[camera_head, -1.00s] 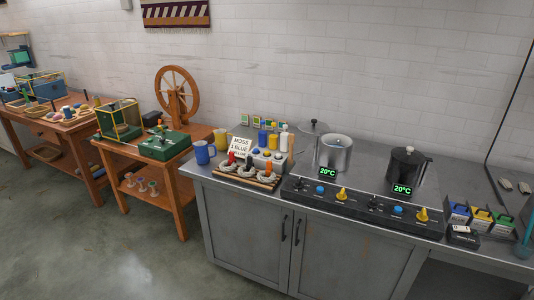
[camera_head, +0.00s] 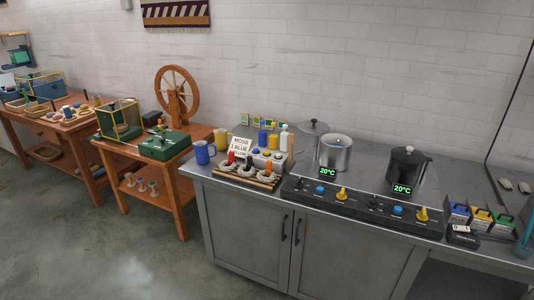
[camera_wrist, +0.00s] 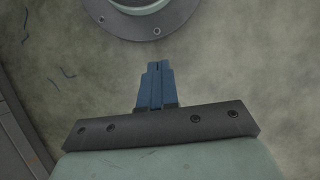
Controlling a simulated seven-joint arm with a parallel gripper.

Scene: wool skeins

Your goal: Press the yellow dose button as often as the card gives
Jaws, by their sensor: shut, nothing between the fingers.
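The white card (camera_head: 240,145) stands at the left of the grey counter. I read "MOSS" and "1 BLUE" on it; any lower line is too small or hidden. Behind the skeins is a pale dispenser (camera_head: 267,160) with a row of small dose buttons, too small to tell their colours surely. Blue, yellow and white bottles stand behind it, the yellow bottle (camera_head: 272,141) in the middle. My gripper (camera_wrist: 155,68) shows in the wrist view, its blue fingers shut and empty above the floor. It is not seen near the dispenser.
Wool skeins on a wooden rack (camera_head: 246,177) lie in front of the dispenser. A blue mug (camera_head: 202,153) stands left. A steel pot (camera_head: 335,152), a dark pot (camera_head: 406,167) and a control panel (camera_head: 360,207) are to the right. Bare floor lies before the counter.

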